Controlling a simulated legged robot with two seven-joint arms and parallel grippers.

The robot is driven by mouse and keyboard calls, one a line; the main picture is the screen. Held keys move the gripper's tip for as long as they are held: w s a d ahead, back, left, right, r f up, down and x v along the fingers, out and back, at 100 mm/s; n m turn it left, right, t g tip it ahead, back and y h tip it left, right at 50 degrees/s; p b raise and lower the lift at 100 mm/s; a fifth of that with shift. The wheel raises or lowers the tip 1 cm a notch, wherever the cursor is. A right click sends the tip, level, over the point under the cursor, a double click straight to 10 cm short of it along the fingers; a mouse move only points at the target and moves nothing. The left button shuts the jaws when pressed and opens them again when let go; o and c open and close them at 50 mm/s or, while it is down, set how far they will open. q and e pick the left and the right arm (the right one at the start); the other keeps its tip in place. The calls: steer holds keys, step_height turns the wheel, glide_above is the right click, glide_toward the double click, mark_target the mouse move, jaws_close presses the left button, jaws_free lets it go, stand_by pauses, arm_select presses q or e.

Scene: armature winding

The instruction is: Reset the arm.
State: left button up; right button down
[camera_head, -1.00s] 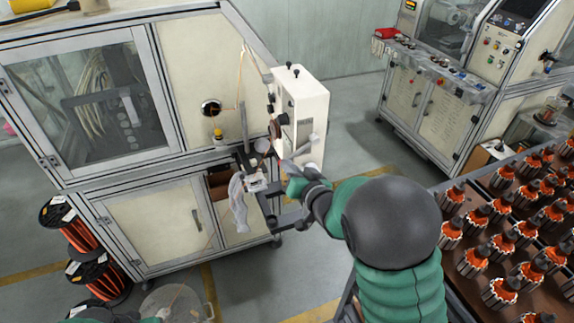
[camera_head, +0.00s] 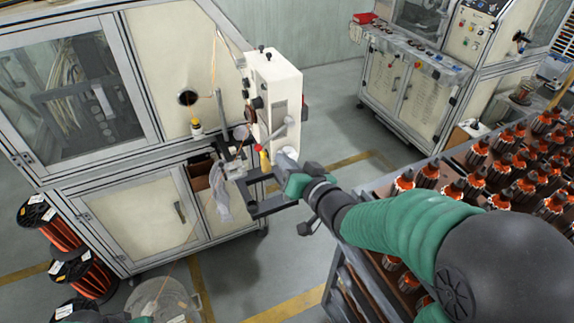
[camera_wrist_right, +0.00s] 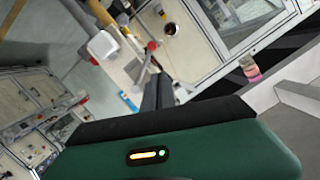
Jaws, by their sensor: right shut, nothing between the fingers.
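My right arm comes in from the right in the head view. My right gripper (camera_head: 284,160) is shut and empty, in front of the winding machine's white control box (camera_head: 277,95). Its dark fingers also show shut together in the right wrist view (camera_wrist_right: 157,92), with nothing between them. The winding machine (camera_head: 140,215) stands at the left, with a grey lever (camera_head: 283,130) on the box and a small yellow piece (camera_head: 264,158) close to the fingertips. Only small green parts of my left arm show at the bottom left edge; the left gripper is out of view.
A rack (camera_head: 455,165) of several orange-and-metal armatures stands at the right, partly under my right arm. Orange wire spools (camera_head: 58,230) sit at the lower left. A second machine (camera_head: 410,90) stands at the back right. Open grey floor (camera_head: 325,110) lies between the machines.

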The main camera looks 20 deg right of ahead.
steer(key=s+d+f+n+g+h+b, duration=0.1)
steer(key=s+f+g+b, duration=0.25)
steer(key=f, duration=0.55)
steer(key=s+d+f+g+h+b, duration=0.1)
steer(key=s+f+g+b, duration=0.25)
steer(key=f, duration=0.65)
steer(key=s+a+f+n+g+b, duration=0.2)
steer(key=s+f+g, duration=0.4)
steer(key=s+f, duration=0.4)
steer(key=shift+s+a+f+n+b, duration=0.5)
steer(key=shift+s+b, duration=0.4)
steer(key=shift+s, duration=0.85)
steer(key=shift+a+r, duration=0.15)
steer(key=shift+a, duration=0.25)
